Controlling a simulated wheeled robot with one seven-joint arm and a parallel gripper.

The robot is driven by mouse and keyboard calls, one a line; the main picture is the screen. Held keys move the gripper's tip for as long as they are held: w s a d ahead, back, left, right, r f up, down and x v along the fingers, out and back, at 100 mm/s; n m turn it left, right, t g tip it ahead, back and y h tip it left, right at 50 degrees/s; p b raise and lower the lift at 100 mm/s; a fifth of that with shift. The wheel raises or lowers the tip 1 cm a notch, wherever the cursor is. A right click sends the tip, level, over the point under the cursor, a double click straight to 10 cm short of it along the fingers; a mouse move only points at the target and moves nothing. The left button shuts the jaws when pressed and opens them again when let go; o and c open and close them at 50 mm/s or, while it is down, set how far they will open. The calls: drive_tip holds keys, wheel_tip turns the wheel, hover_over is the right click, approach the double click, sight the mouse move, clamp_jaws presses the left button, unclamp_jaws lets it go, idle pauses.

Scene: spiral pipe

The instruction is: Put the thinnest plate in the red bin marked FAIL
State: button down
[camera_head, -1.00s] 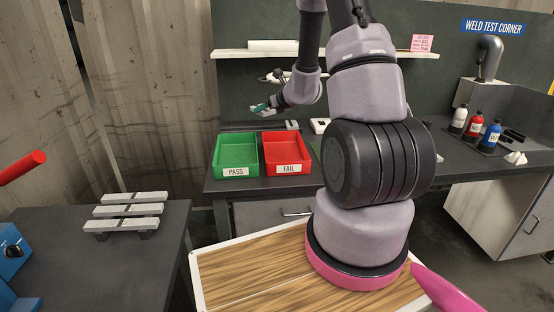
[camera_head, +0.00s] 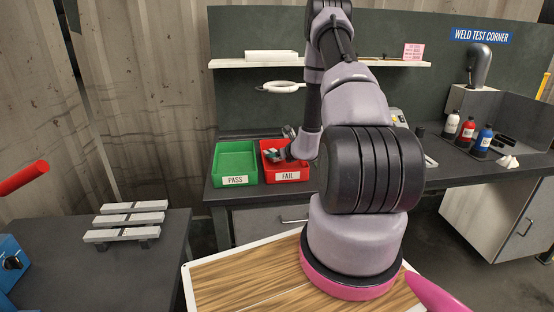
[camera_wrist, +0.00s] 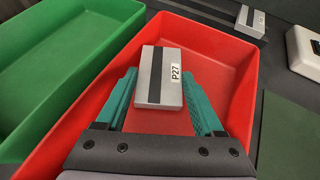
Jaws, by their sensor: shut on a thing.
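My gripper (camera_head: 272,153) is low over the red FAIL bin (camera_head: 288,176) in the head view. In the wrist view its teal fingers (camera_wrist: 160,84) are shut on a grey plate (camera_wrist: 153,72) with a dark stripe and a label reading P27. The plate is inside the outline of the red bin (camera_wrist: 208,50); I cannot tell whether it touches the floor. The green PASS bin (camera_head: 236,181) stands directly left of the red one. Three light grey bars (camera_head: 128,219) lie on the left table; their thicknesses are hard to compare.
Another grey piece (camera_wrist: 249,20) lies on the bench behind the red bin. A white box (camera_wrist: 305,50) is to its right. A shelf (camera_head: 235,63) runs above the bins. Bottles (camera_head: 467,131) stand at the bench's right. The wooden board (camera_head: 240,275) in front is clear.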

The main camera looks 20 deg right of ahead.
drive_tip(key=shift+f, duration=0.9)
drive_tip(key=shift+f, duration=0.1)
drive_tip(key=shift+c, duration=1.4)
unclamp_jaws()
